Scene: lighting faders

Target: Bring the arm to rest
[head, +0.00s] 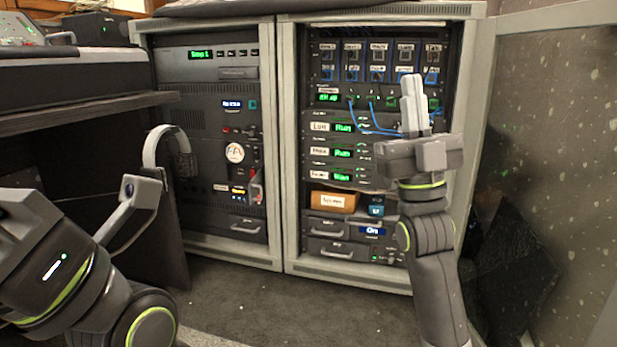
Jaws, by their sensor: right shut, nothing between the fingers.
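My right gripper (413,88) points upward in front of the right-hand equipment rack (285,150). Its two pale fingers are together with nothing between them. The gripper and its forearm cover part of the rack's right side. I cannot tell whether the fingertips touch the rack. My left arm (70,265) is at the lower left, with its links showing.
The left-hand rack (140,75) has a screen and several knobs and labels. Blue cables (378,125) hang across the right-hand rack, and an orange-brown box (334,202) sits lower in it. A dark desk (70,118) stands at left. Carpet (240,300) is clear in front.

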